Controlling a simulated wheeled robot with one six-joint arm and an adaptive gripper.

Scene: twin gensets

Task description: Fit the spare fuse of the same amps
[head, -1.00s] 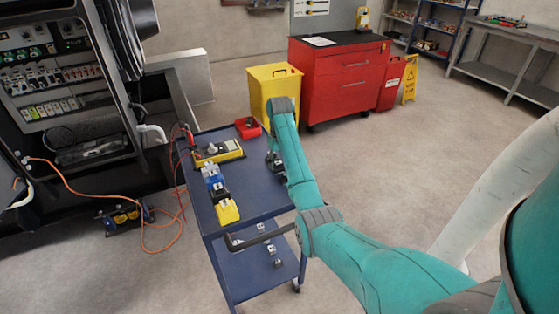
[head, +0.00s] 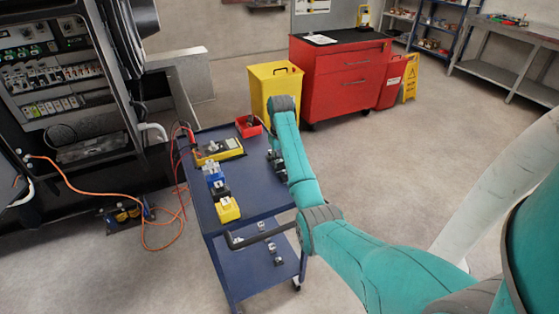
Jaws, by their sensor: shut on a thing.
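My gripper (head: 275,160) hangs over the right edge of the blue trolley (head: 256,201), partly hidden by my arm. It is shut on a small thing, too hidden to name. A row of blocks stands on the trolley top: a blue block (head: 213,180) with a pale piece on it, a dark block (head: 220,193) and a yellow block (head: 228,210). The open panel (head: 52,78) at the left holds rows of breakers and pale fuse-like modules (head: 50,107). Fuse ratings are too small to read.
A yellow meter (head: 218,150) and a small red bin (head: 249,127) are at the trolley's far end. Small pale pieces (head: 278,261) lie on its lower shelf. A yellow bin (head: 274,88) and red cabinet (head: 338,80) stand behind. An orange cable (head: 143,233) crosses the floor at left.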

